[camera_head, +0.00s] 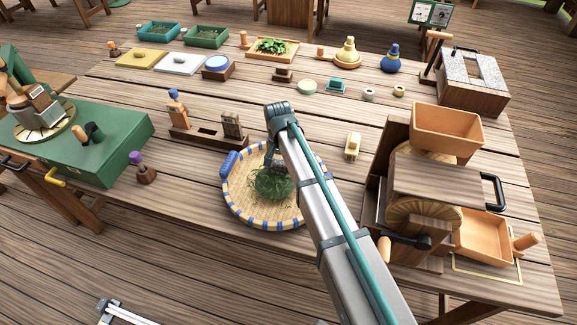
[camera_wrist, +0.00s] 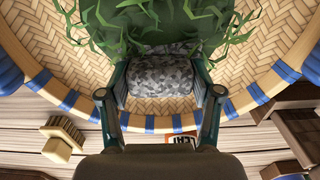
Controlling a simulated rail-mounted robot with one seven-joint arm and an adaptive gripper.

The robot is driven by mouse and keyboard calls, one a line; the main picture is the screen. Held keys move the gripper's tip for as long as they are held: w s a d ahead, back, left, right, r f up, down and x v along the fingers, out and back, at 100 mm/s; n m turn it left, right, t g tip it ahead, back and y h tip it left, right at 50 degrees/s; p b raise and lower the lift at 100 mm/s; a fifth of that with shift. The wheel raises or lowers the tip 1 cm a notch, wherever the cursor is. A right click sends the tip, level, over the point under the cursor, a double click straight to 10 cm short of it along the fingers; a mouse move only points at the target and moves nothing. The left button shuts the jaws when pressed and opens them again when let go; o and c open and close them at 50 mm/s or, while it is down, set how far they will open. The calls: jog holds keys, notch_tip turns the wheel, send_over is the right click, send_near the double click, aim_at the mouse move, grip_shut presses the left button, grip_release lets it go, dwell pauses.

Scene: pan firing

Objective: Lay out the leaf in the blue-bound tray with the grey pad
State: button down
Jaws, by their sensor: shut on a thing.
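The blue-bound tray (camera_head: 238,206) is a round woven basket tray with blue bindings, standing at the table's front middle. It fills much of the wrist view (camera_wrist: 272,55). The leaf (camera_head: 270,187) lies in the tray as a loose green heap; it also shows at the top of the wrist view (camera_wrist: 150,22). My gripper (camera_wrist: 162,93) is shut on the grey pad (camera_wrist: 160,76), a speckled grey block between its two fingers. In the head view my gripper (camera_head: 277,162) is low over the tray, with the pad at the leaf. Whether the pad presses the leaf is unclear.
A wooden mill (camera_head: 425,180) with a hopper stands right of the tray. A wooden stand (camera_head: 205,132) is behind the tray, and a small yellow brush (camera_head: 353,146) lies to its right. A green bench (camera_head: 95,140) is at left. Several trays and pots line the back.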

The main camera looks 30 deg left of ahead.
jog(key=a, duration=0.4)
jog(key=shift+s+a, duration=0.15)
jog(key=shift+s, duration=0.15)
jog(key=s, duration=0.2)
jog(key=s+a, duration=0.1)
jog(key=s, duration=0.2)
jog(key=d, duration=0.9)
jog(key=w+d, duration=0.1)
jog(key=d, duration=0.3)
jog(key=shift+w+d+p, duration=0.1)
jog(key=shift+d+p, duration=0.2)
jog(key=shift+p, duration=0.05)
jog(key=s, duration=0.1)
jog(key=s+a, duration=0.1)
jog(key=s, duration=0.2)
jog(key=shift+s+a, duration=0.3)
jog(key=shift+s, duration=0.1)
jog(key=a, duration=0.4)
jog(key=shift+a, duration=0.15)
jog(key=shift+s, duration=0.15)
jog(key=shift+d+r+p, duration=0.2)
jog(key=shift+r+p, duration=0.05)
jog(key=shift+p, duration=0.1)
notch_tip(320, 180, up, 9)
jog(key=p, duration=0.5)
jog(key=shift+f, duration=0.15)
